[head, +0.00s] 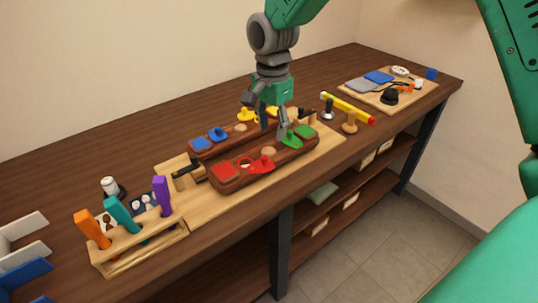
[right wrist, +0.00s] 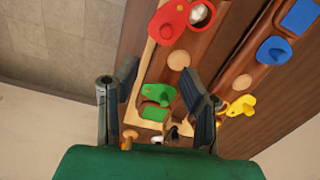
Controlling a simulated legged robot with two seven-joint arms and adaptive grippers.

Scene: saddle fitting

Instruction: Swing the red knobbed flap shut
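The red knobbed flap (head: 262,166) is on the front red-brown block (head: 216,184), turned aside from a round opening (head: 246,163) and reaching over the block's front edge. In the right wrist view the red flap (right wrist: 168,22) is at the top, beside an opening with something whitish inside. My right gripper (head: 274,126) is open above the block's right half, near the green flap (head: 291,141) and away from the red one. In the right wrist view the green flap (right wrist: 156,92) appears between the spread fingers (right wrist: 162,74). My left gripper is not in view.
A back block carries blue (head: 218,134) and yellow (head: 246,114) flaps. A red square (head: 225,170) lies left of the red flap. A tool rack (head: 140,250) stands at left. Space in front of the block is clear.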

